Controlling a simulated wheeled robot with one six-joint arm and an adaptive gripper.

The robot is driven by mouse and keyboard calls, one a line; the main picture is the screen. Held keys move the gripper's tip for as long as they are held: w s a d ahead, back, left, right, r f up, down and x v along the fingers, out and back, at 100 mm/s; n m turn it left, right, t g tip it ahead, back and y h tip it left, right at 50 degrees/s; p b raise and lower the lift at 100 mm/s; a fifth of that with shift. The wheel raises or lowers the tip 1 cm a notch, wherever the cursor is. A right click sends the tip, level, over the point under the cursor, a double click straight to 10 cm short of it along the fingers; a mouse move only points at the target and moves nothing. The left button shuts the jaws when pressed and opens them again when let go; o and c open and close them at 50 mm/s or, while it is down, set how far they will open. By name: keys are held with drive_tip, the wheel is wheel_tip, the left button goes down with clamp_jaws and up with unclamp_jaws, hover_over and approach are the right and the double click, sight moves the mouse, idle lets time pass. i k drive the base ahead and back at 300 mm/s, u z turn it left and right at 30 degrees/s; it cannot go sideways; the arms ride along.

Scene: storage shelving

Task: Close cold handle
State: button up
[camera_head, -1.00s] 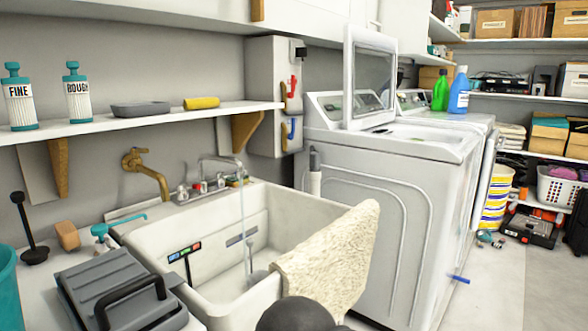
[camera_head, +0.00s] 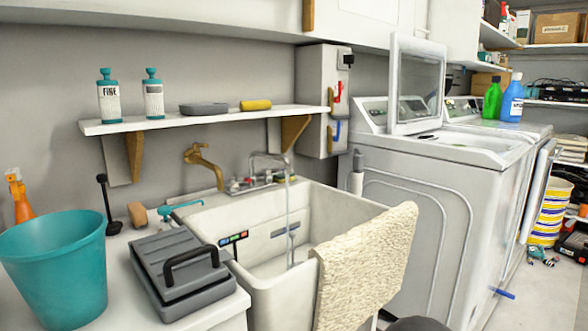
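A blue lever handle (camera_head: 337,132) is on the lower part of the pale wall box, below a red lever handle (camera_head: 338,92). Both are small, and I cannot tell their valve positions. The sink tap (camera_head: 268,165) has small handles at its base, one with a red mark (camera_head: 249,180); no blue mark is clear there. A thin stream of water (camera_head: 288,215) runs from the tap into the white sink (camera_head: 215,215). My gripper is not in view; only a dark rounded part shows at the bottom edge.
A cream towel (camera_head: 362,268) hangs over the sink's front right edge. A grey case (camera_head: 180,265) and teal bucket (camera_head: 58,265) stand left of the sink. The washer (camera_head: 420,200), lid raised, stands right. A shelf (camera_head: 220,118) overhangs the back.

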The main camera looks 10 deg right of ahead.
sight(266, 171)
drive_tip(key=u, duration=0.05)
drive_tip(key=i, duration=0.45)
drive_tip(key=k, duration=1.15)
drive_tip(key=z, duration=0.85)
drive_tip(key=i, duration=1.85)
drive_tip(key=u, duration=0.7)
